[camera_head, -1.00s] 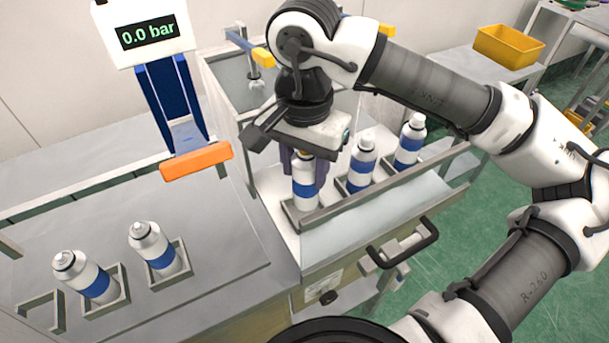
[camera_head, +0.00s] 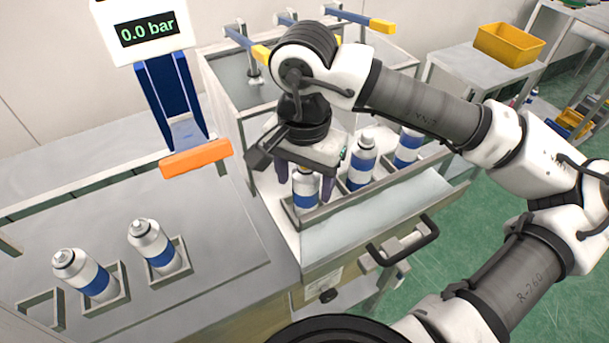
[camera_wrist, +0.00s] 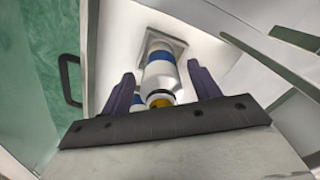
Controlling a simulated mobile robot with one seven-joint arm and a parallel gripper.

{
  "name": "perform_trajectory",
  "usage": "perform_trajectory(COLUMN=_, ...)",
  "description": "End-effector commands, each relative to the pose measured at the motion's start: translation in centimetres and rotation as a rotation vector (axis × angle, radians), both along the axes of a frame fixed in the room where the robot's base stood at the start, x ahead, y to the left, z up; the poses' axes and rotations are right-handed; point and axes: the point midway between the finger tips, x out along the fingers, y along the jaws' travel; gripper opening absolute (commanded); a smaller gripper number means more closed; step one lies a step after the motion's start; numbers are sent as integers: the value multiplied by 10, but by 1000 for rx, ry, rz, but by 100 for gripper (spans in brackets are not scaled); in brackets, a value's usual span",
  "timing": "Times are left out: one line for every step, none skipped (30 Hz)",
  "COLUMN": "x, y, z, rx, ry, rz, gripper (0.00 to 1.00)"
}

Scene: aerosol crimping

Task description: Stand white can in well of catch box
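A white can (camera_head: 306,200) with a blue band stands upright in the nearest square well of the box (camera_head: 352,207) in the middle. In the wrist view the can (camera_wrist: 161,72) shows a yellowish top and a square holder around its base. My gripper (camera_head: 305,188) is above it, pointing down, with its dark fingers (camera_wrist: 163,88) on either side of the can. The fingers are open, with gaps between them and the can.
Two similar cans (camera_head: 362,165) (camera_head: 408,148) stand further back in the same row. Two more cans (camera_head: 88,276) (camera_head: 153,247) stand in square holders on the left bench, beside an empty holder (camera_head: 42,310). A gauge post (camera_head: 172,100) reads 0.0 bar. A yellow bin (camera_head: 508,45) is at the back right.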

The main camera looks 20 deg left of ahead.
Motion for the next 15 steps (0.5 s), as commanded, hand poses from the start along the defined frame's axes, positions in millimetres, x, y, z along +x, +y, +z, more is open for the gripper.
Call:
perform_trajectory(x=0, y=0, z=0, rx=0, ry=0, rz=0, gripper=62)
perform_trajectory(x=0, y=0, z=0, rx=0, ry=0, rz=0, gripper=62)
perform_trajectory(x=0, y=0, z=0, rx=0, ry=0, rz=0, gripper=62)
perform_trajectory(x=0, y=0, z=1, rx=0, ry=0, rz=0, gripper=62)
perform_trajectory(x=0, y=0, z=2, rx=0, ry=0, rz=0, gripper=62)
perform_trajectory(x=0, y=0, z=4, rx=0, ry=0, rz=0, gripper=62)
perform_trajectory(x=0, y=0, z=6, rx=0, ry=0, rz=0, gripper=62)
perform_trajectory(x=0, y=0, z=7, rx=0, ry=-1, rz=-1, gripper=62)
perform_trajectory(x=1, y=0, z=12, rx=-2, ry=-3, rz=-1, gripper=62)
perform_trajectory(x=1, y=0, z=17, rx=-1, ry=-4, rz=-1, gripper=62)
perform_trajectory(x=1, y=0, z=23, rx=-1, ry=-4, rz=-1, gripper=62)
perform_trajectory(x=1, y=0, z=32, rx=1, ry=-4, rz=-1, gripper=62)
perform_trajectory(x=1, y=0, z=38, rx=-1, ry=-4, rz=-1, gripper=62)
perform_trajectory(x=1, y=0, z=45, rx=0, ry=-4, rz=-2, gripper=62)
perform_trajectory(x=0, y=1, z=55, rx=0, ry=-3, rz=0, gripper=62)
